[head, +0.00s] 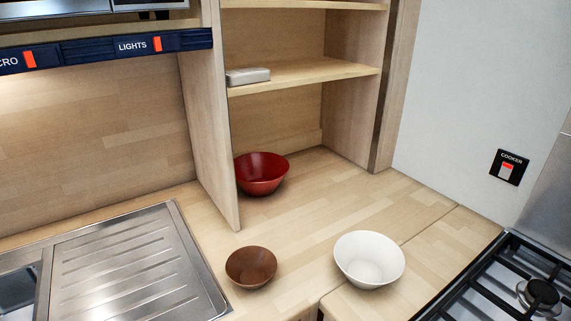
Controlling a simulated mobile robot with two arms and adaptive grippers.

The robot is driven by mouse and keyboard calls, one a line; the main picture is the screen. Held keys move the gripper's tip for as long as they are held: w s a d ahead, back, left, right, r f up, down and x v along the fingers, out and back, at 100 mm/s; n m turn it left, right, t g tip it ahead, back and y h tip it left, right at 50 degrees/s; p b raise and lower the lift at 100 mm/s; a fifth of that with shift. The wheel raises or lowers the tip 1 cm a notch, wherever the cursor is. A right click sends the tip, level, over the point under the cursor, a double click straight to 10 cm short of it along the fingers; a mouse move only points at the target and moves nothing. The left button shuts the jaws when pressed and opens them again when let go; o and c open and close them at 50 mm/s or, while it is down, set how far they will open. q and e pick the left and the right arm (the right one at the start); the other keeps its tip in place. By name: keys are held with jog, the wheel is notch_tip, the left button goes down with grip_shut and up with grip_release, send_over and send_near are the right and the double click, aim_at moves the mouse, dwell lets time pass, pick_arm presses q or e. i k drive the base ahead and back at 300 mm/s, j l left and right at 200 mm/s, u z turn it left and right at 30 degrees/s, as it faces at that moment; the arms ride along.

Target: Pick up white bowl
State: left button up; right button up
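The white bowl (369,260) stands upright on the wooden worktop, right of the picture's middle and near the worktop's front edge. Its inside looks empty. Neither of my grippers shows in the head view, so nothing is seen touching or holding the bowl.
A brown bowl (251,267) stands left of the white bowl, apart from it. A red bowl (261,173) sits farther back under a wooden shelf (303,74). A metal sink drainer (131,262) lies at the left, a gas hob (508,283) at the right. Worktop between the bowls is clear.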

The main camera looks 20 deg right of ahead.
aim_at(370, 261)
jog(key=z, duration=1.35)
